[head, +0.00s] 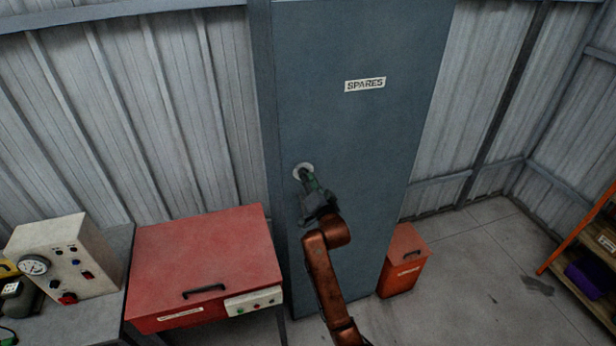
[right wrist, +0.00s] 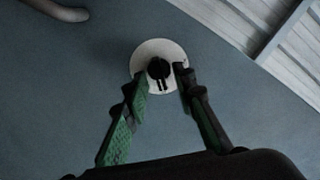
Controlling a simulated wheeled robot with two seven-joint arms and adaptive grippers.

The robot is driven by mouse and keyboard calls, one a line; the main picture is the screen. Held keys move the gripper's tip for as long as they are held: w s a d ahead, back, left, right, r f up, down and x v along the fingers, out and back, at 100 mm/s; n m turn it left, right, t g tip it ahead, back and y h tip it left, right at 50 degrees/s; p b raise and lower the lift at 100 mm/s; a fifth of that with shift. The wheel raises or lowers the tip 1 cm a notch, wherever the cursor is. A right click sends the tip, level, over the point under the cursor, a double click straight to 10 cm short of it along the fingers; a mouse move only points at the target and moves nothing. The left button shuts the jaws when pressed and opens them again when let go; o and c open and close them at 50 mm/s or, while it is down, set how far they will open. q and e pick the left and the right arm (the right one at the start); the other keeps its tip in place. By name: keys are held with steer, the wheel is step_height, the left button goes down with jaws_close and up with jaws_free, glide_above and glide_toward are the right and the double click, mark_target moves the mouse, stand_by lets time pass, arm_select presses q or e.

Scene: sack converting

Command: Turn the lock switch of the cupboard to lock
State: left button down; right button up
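The cupboard (head: 350,130) is a tall blue-grey cabinet with a "SPARES" label on its door. Its lock switch is a dark knob on a round white plate (head: 304,169) at the left of the door. In the right wrist view the knob (right wrist: 159,70) sits in the middle of the white plate (right wrist: 147,55). My right gripper (head: 306,176) reaches up to the plate, partly covering the knob in the head view. In the right wrist view its green-padded fingers (right wrist: 160,82) are apart, one on each side of the knob; contact is not clear. My left gripper is not in view.
A red box (head: 200,250) with a handle stands left of the cupboard, beside a control panel (head: 68,258) on a bench. An orange bin (head: 404,262) stands at the cupboard's right foot. A shelf rack (head: 590,240) is at far right; floor before it is open.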

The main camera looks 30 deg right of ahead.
steer(key=shift+w, duration=0.1)
steer(key=shift+c, duration=0.5)
jaws_close()
steer(key=n+p, duration=0.2)
steer(key=n, duration=0.4)
steer(key=n+p, duration=0.2)
steer(key=n, duration=0.4)
steer(key=n+p, duration=0.1)
steer(key=n, duration=0.4)
steer(key=shift+w+a+n+p, duration=0.1)
steer(key=shift+a+n+p, duration=0.2)
steer(key=shift+n+p, duration=0.1)
stand_by(0.6)
steer(key=shift+o, duration=0.5)
jaws_free()
